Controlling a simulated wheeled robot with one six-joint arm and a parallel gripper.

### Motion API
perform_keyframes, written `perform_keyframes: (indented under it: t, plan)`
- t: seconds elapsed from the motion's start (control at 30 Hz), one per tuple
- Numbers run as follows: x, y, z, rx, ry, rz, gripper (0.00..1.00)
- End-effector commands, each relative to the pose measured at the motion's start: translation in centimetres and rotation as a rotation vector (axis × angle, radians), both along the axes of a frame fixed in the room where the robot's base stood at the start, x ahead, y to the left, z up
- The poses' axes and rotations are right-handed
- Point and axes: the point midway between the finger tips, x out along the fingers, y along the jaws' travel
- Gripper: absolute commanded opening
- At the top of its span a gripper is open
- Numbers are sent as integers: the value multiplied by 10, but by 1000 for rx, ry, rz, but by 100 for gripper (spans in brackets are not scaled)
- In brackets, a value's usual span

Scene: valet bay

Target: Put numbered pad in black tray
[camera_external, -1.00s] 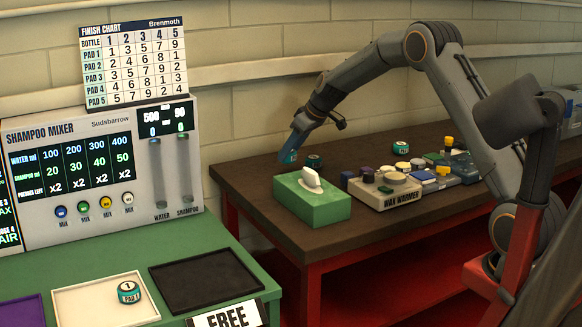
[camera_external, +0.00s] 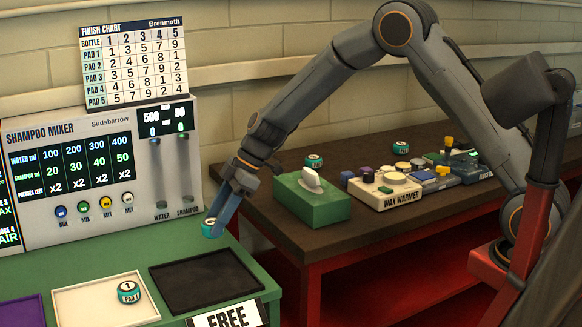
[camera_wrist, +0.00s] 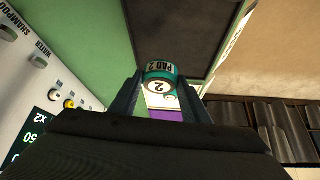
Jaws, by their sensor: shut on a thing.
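My gripper (camera_external: 216,222) is shut on a teal and white pad (camera_external: 210,228), held in the air above the green bench near the back edge of the black tray (camera_external: 205,280). In the wrist view the pad (camera_wrist: 160,78) reads "PAD 2" and sits between my fingers. The black tray lies flat and empty on the green bench; it also shows at the top of the wrist view (camera_wrist: 178,30). Another pad (camera_external: 129,292), marked 1, rests in the white tray (camera_external: 85,308).
The shampoo mixer (camera_external: 100,165) stands behind the trays. A FREE sign (camera_external: 228,316) is in front of the black tray. On the brown bench are a green tissue box (camera_external: 310,205), the wax warmer (camera_external: 385,195) and two more pads (camera_external: 314,160) (camera_external: 401,148).

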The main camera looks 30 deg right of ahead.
Motion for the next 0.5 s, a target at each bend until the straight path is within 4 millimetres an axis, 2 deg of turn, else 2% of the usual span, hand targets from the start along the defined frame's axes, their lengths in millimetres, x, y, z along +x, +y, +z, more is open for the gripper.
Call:
perform_keyframes:
  t: [0.13, 0.3, 0.5]
  plan:
    - [-9, 6, -14, -1, 6, 19, 21]
    - [-9, 5, -43, -1, 5, 19, 21]
    - [-8, 5, -61, -1, 3, 17, 21]
